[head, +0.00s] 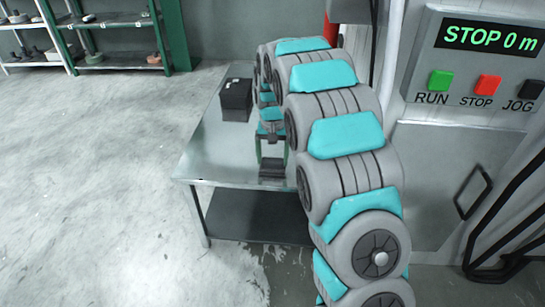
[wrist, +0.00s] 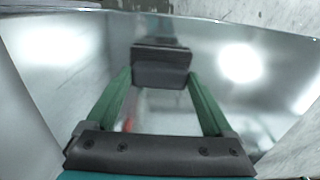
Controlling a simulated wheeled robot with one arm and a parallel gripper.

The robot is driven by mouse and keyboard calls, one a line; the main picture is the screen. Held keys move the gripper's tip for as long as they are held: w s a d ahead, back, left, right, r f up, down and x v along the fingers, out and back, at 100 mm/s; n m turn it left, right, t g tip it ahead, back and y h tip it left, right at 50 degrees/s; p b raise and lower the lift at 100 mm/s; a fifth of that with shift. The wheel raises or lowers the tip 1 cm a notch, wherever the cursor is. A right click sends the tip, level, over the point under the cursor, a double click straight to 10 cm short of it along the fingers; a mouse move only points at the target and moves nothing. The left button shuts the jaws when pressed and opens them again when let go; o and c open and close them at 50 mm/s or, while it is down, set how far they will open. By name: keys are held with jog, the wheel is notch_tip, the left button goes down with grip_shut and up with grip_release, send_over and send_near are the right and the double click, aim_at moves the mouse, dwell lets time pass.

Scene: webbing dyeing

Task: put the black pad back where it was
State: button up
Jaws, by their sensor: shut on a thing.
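My gripper (head: 272,163) reaches down over the metal table with its green fingers. In the wrist view my gripper (wrist: 161,78) is shut on the dark pad (wrist: 161,72), which sits between the two fingertips. The pad also shows in the head view (head: 272,171), low between the fingers, near the table's front edge. I cannot tell whether it touches the tabletop.
A black box (head: 236,95) stands on the table (head: 215,157), behind and left of my gripper. The tabletop's front left is clear. A control panel (head: 484,62) reading "STOP 0 m" is at the right. Green shelves (head: 108,20) stand at the back left.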

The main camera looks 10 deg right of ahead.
aim_at(273, 160)
jog(key=shift+f, duration=0.1)
jog(key=o, duration=1)
jog(key=shift+o, duration=0.2)
notch_tip(273, 160, up, 11)
jog(key=s+r, duration=0.3)
jog(key=s, duration=0.6)
jog(key=s+f+n+g, duration=0.1)
jog(key=s+f, duration=0.2)
jog(key=s, duration=1.4)
jog(key=s+f+n, duration=0.2)
jog(key=s, duration=1.5)
jog(key=shift+s+f+n+g+b, duration=0.3)
jog(key=shift+f+g+b, duration=0.05)
jog(key=shift+f+g, duration=0.05)
